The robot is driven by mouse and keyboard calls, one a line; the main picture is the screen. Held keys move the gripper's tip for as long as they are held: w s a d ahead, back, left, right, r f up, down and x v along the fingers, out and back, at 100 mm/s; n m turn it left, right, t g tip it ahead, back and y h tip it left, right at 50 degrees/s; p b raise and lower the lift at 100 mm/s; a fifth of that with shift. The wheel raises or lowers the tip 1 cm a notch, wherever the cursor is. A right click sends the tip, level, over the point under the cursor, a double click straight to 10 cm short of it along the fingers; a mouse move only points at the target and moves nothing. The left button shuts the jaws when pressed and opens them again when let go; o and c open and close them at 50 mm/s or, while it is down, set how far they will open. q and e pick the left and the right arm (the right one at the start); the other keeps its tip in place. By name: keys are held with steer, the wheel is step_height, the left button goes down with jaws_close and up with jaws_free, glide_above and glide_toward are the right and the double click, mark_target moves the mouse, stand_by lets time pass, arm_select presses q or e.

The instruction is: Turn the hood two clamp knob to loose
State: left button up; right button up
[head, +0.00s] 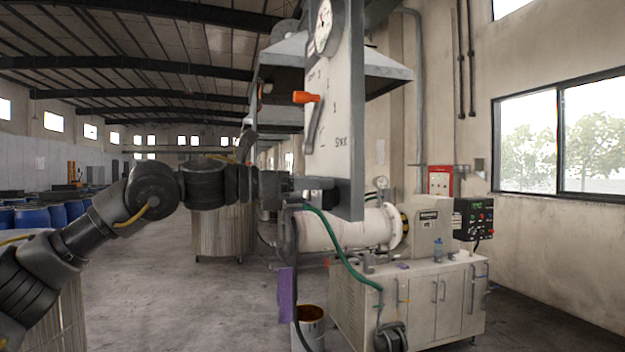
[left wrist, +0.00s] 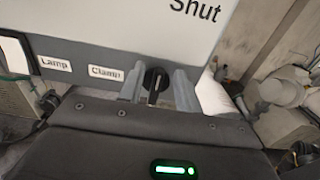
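The clamp knob is a small black knob (left wrist: 155,78) on the dark lower strip of a panel, beside a label reading "Clamp" (left wrist: 106,73), in the left wrist view. Its pointer bar stands about upright in the picture. My left gripper (left wrist: 158,90) has one finger on each side of the knob, apart, with narrow gaps showing beside the bar. In the head view my left gripper (head: 290,191) is at the lower edge of the white hood panel (head: 336,110); the knob is too small to make out there. My right gripper is not in view.
An orange-handled lever (head: 306,97) and a dial gauge (head: 323,27) are on the panel above. A "Lamp" label (left wrist: 54,63) is left of "Clamp". A green hose (head: 340,252) hangs below, by a mill on a cabinet (head: 440,300) and a bucket (head: 309,330).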

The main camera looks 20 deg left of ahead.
arm_select(q)
steer(key=shift+c, duration=0.2)
jaws_close()
steer(key=shift+w+n, duration=0.1)
steer(key=shift+n, duration=0.2)
steer(key=shift+w+a+f+n+p, duration=0.25)
steer(key=shift+f+n, duration=0.2)
steer(key=shift+n, duration=2.45)
steer(key=shift+w+a+f+n+p, duration=0.15)
steer(key=shift+w+f+n, duration=0.25)
steer(key=shift+n, duration=2.5)
steer(key=shift+w+a+f+n+p, duration=0.1)
steer(key=shift+w+a+f+n, duration=0.3)
steer(key=shift+n, duration=2.5)
steer(key=shift+s+d+f, duration=0.1)
steer(key=shift+d, duration=0.05)
steer(key=shift+o, duration=0.2)
jaws_free()
